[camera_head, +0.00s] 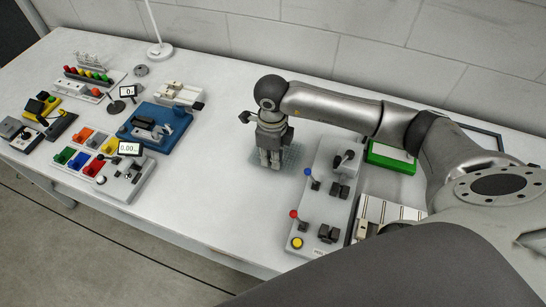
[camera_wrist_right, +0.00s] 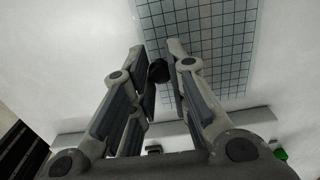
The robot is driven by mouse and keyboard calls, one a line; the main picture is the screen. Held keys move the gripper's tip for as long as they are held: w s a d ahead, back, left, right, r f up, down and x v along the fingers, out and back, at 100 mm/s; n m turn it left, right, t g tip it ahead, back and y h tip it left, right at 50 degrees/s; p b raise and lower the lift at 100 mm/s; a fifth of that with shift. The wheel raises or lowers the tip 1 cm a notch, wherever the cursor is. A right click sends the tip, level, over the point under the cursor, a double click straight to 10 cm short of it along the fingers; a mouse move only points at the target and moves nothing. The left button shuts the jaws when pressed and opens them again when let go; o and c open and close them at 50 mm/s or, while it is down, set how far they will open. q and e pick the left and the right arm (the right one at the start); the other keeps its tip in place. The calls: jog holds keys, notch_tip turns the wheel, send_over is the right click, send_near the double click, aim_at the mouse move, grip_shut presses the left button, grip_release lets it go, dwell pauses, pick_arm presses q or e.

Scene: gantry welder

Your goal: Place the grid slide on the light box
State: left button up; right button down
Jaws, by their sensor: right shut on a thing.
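The grid slide (camera_head: 290,156) is a thin, clear sheet with dark grid lines, partly hidden under my right gripper (camera_head: 268,160) in the head view. In the right wrist view the slide (camera_wrist_right: 215,40) fills the top middle, and a black knob (camera_wrist_right: 158,72) shows between the fingertips (camera_wrist_right: 160,62). My right gripper is shut on the slide by this knob. I cannot tell whether the slide touches the table. A flat, white-topped box with green sides, apparently the light box (camera_head: 391,158), lies to the right, partly behind my right arm. My left gripper is not in view.
A grey control panel (camera_head: 318,215) with levers and knobs stands between the slide and the green-sided box. A ribbed white unit (camera_head: 372,212) is right of it. A blue device (camera_head: 155,125) and coloured bins (camera_head: 82,160) stand left. The table (camera_head: 215,165) left of the slide is clear.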

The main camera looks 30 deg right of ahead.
jog(key=s+a+r+b, duration=0.4)
jog(key=s+a+r, duration=0.4)
jog(key=a+r, duration=0.35)
jog(key=d+n, duration=0.4)
jog(key=n, duration=0.9)
jog(key=d+f+n, duration=0.1)
jog(key=d+n, duration=0.3)
jog(key=n, duration=1)
jog(key=shift+s+f+n, duration=0.3)
jog(key=shift+s, duration=0.15)
